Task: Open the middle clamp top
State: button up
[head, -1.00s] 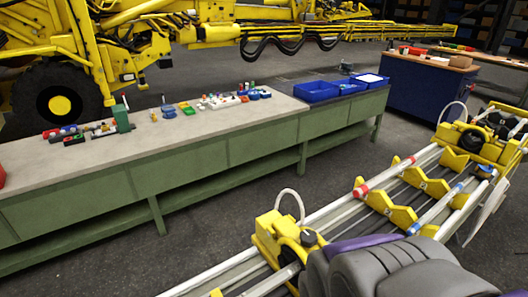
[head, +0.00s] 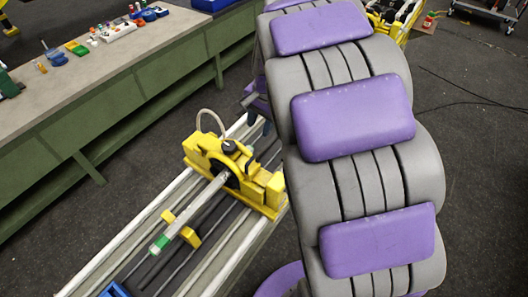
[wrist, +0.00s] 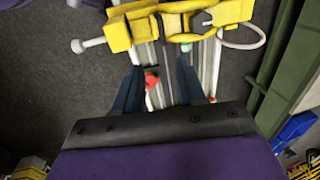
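A yellow clamp (head: 232,172) with a dark ring and a pale hose loop (head: 211,122) sits across the pale rails (head: 128,238) in the head view. A pale tube (head: 190,217) runs from it towards the lower left. I cannot tell whether this is the middle clamp, or whether its top is open. A yellow clamp with a pale loop also shows at the top of the wrist view (wrist: 178,24). My gripper (wrist: 158,68) is open and empty, its two dark blue fingers apart above the rails, short of the clamp. In the head view my arm mostly hides it.
A green workbench (head: 110,105) with small parts and a blue bin (head: 212,3) runs along the left. Its green side is at the right of the wrist view (wrist: 283,75). My grey and purple arm hides much of the rail line. Dark floor at right is open.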

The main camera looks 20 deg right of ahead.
jog(key=d, duration=0.1)
send_near(252, 159)
jog(key=a, duration=0.1)
jog(key=f, duration=0.4)
jog(key=w+d+f, duration=0.1)
jog(key=f, duration=0.2)
jog(key=shift+w+b, duration=0.15)
jog(key=shift+b, duration=0.15)
jog(key=shift+w+a+f, duration=0.1)
jog(key=shift+a+f, duration=0.35)
jog(key=shift+a, duration=0.4)
jog(key=shift+d, duration=0.45)
jog(key=c, duration=0.4)
jog(key=shift+d, duration=0.1)
jog(key=shift+c, duration=1.4)
grip_shut()
jog(key=shift+f, duration=0.1)
